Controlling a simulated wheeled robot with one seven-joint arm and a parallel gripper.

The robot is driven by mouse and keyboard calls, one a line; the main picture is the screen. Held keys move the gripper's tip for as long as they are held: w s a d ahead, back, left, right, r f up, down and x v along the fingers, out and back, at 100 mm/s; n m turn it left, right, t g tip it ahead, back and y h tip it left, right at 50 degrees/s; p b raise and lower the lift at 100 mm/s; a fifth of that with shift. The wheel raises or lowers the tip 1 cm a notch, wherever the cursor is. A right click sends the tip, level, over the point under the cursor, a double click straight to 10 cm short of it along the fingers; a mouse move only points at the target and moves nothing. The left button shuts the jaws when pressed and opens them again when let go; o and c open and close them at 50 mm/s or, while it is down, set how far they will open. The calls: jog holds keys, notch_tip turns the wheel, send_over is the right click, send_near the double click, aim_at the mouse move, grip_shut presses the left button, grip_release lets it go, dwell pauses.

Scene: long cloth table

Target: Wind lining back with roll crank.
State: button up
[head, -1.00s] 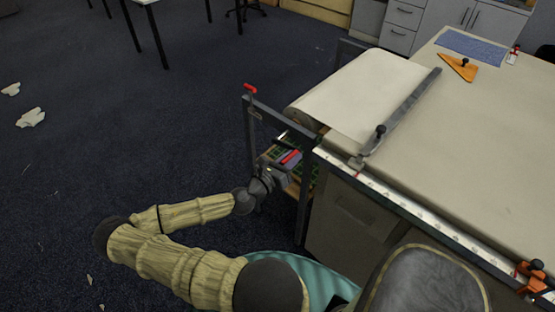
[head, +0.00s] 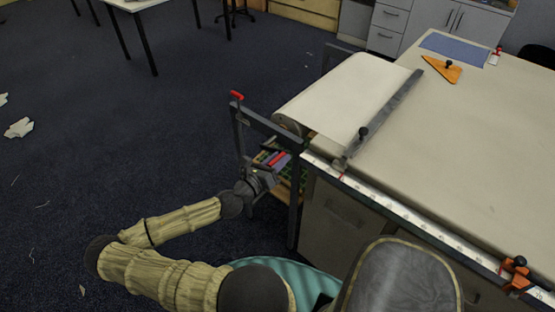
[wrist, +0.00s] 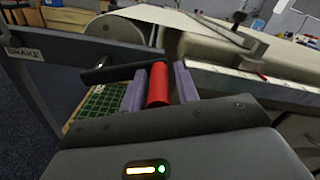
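The lining (head: 350,92) is a cream sheet lying over the table's left end, running down to a roll (head: 290,124) in a grey frame. The roll's round end also shows in the wrist view (wrist: 118,30). The crank has a black arm (wrist: 112,71) and a red handle (wrist: 158,86), which also shows in the head view (head: 277,159). My gripper (wrist: 159,90) has its two purple fingers closed on either side of the red handle, seemingly touching it. A red-tipped lever (head: 237,95) stands up on the frame; the frame bears a "BRAKE" label (wrist: 25,52).
A dark bar (head: 385,118) with a knob lies across the lining's edge. A ruler (head: 400,215) runs along the table's front edge, with an orange clamp (head: 516,272) at right. An orange triangle (head: 442,70) and blue cloth (head: 458,47) lie farther back. Left floor is mostly clear.

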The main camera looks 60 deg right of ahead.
jog(key=shift+o, duration=0.5)
jog(key=shift+a, duration=0.1)
jog(key=shift+w+a+f, duration=0.1)
jog(key=shift+w+a, duration=0.05)
jog(key=shift+a, duration=0.15)
jog(key=b+v, duration=0.2)
jog(key=v, duration=1.4)
jog(key=shift+a+b, duration=0.3)
jog(key=shift+w, duration=0.1)
jog(key=shift+c, duration=0.2)
